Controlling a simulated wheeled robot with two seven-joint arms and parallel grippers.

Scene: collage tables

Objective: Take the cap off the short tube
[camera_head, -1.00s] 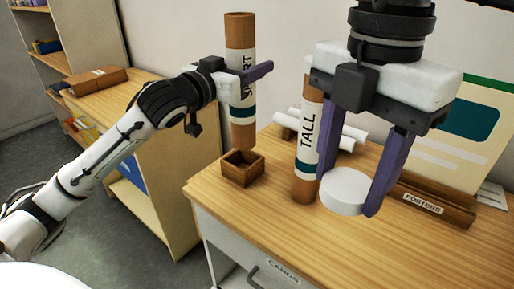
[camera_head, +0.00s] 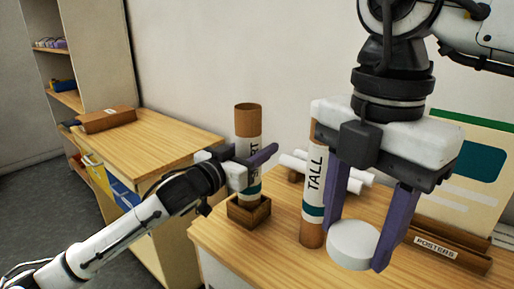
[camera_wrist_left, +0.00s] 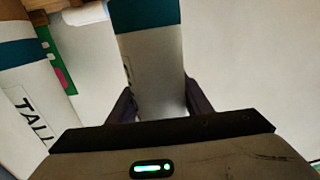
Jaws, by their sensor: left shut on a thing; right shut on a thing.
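The short tube (camera_head: 248,122) is brown with a white label and a teal band, upright, its brown top end uncapped. My left gripper (camera_head: 258,160) is shut on it around the label; the tube also fills the jaws in the left wrist view (camera_wrist_left: 152,65). Its lower end is at the small square wooden holder (camera_head: 249,215) and looks to be inside it; the bottom is hidden. My right gripper (camera_head: 355,240) is shut on a round white cap (camera_head: 352,246), held apart from the short tube, in front and to the right of the tall tube (camera_head: 313,180).
The tall tube stands upright on the wooden desk (camera_head: 275,255), close to my right gripper; it also shows in the left wrist view (camera_wrist_left: 30,100). White paper rolls (camera_head: 345,178) lie behind. A posters rack (camera_head: 440,248) is at the right. A side table (camera_head: 150,140) stands left.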

